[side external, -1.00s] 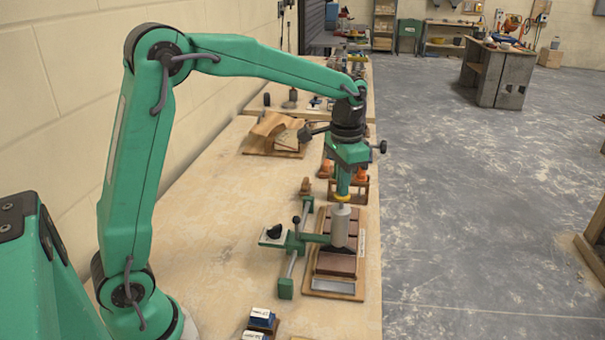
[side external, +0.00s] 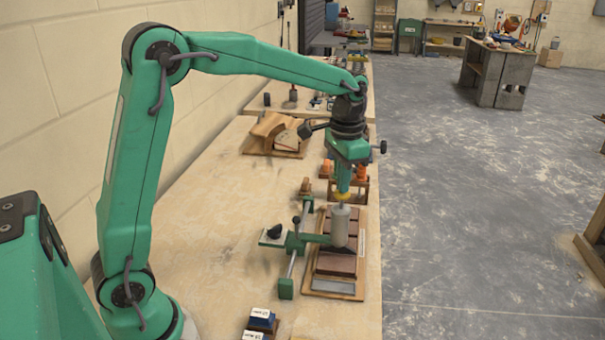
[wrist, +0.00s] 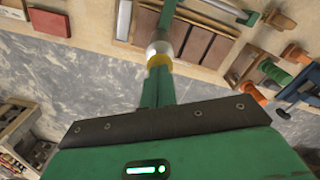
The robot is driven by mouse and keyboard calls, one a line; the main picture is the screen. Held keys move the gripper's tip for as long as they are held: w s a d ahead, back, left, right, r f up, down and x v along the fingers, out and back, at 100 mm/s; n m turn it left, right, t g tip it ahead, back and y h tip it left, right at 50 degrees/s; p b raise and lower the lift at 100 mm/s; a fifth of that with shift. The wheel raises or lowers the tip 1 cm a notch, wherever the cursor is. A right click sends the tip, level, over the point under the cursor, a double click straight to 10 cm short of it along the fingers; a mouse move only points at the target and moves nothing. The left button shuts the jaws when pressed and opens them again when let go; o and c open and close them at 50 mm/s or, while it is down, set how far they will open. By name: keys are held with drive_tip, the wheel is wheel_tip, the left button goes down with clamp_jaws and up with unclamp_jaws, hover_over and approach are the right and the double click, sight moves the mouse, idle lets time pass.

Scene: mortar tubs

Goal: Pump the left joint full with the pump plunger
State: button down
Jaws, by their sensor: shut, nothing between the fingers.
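My gripper (side external: 343,190) points down over the pump plunger, its fingers shut with nothing between them. The plunger has a yellow cap (side external: 343,197) on a pale grey cylinder (side external: 341,228). The fingertips are at the cap and look in contact with it. In the wrist view the yellow cap (wrist: 159,60) shows at the end of the shut fingers (wrist: 159,75). The pump stands over a board of reddish-brown bricks (side external: 337,265), held by a green arm from a rail (side external: 292,265). The joints beneath the cylinder are mostly hidden, so their fill cannot be told.
Blue blocks with white labels (side external: 262,317) lie at the bench's front. A wooden stand with orange parts (side external: 361,188) is just behind the pump. A wooden form (side external: 275,133) sits farther back.

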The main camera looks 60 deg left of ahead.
drive_tip(key=shift+f, duration=0.65)
drive_tip(key=shift+r, duration=0.8)
idle(0.6)
wheel_tip(320, 180, up, 7)
idle(0.8)
drive_tip(key=shift+s, duration=0.15)
